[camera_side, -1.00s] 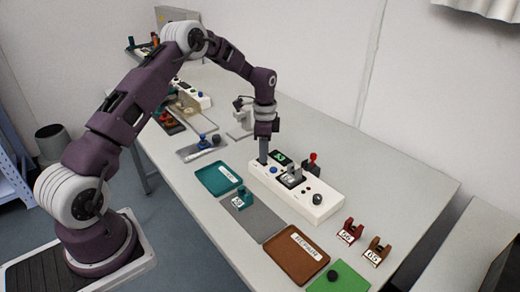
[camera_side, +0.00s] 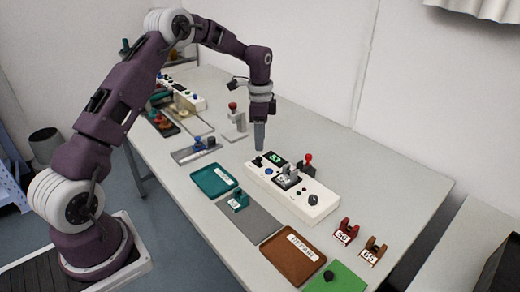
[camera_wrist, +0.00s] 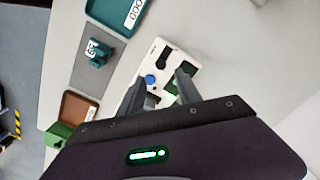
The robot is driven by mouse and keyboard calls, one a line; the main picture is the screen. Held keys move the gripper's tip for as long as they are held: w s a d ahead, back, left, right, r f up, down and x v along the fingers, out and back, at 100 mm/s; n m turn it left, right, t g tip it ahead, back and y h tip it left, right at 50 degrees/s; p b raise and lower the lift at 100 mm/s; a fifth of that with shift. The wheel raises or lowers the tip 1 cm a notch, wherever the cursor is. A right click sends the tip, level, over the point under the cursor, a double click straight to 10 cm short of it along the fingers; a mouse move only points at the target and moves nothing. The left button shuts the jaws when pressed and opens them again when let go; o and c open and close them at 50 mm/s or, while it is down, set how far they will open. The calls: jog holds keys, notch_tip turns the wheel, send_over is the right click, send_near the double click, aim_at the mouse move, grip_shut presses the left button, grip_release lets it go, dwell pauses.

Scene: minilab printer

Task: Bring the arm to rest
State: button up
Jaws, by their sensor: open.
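My gripper (camera_side: 259,145) points down in the side view, above the table just behind the far left end of the white control box (camera_side: 318,207). It is apart from the box and holds nothing. In the wrist view my gripper (camera_wrist: 165,85) shows two separated fingers with the white box (camera_wrist: 168,50) beyond them. The box carries a black knob (camera_side: 257,161), a green display (camera_side: 276,158), a blue button (camera_side: 268,171), a red-topped lever (camera_side: 308,160) and a dark dial (camera_side: 313,199).
A teal tray (camera_side: 206,187), a grey mat (camera_side: 262,228) with a teal numbered block (camera_side: 239,199), a brown tray (camera_side: 283,264) and a green pad (camera_side: 338,283) lie in front. A red block (camera_side: 346,232) and a brown block (camera_side: 374,250) stand at right. Free table lies behind the box.

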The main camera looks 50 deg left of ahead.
jog(key=shift+r, duration=0.45)
jog(key=s+d+r+n+t+y, duration=0.1)
jog(key=s+d+r+n, duration=0.1)
jog(key=s+d+r, duration=0.55)
jog(key=s+d+r+n+t, duration=0.2)
jog(key=s+d+r, duration=0.2)
jog(key=s+r, duration=0.55)
jog(key=s+d+n+t+h, duration=0.1)
jog(key=s+d+n, duration=0.3)
jog(key=s, duration=1.2)
jog(key=shift+s+d+r+n+t, duration=0.4)
jog(key=shift+n+t, duration=0.1)
jog(key=shift+t, duration=0.3)
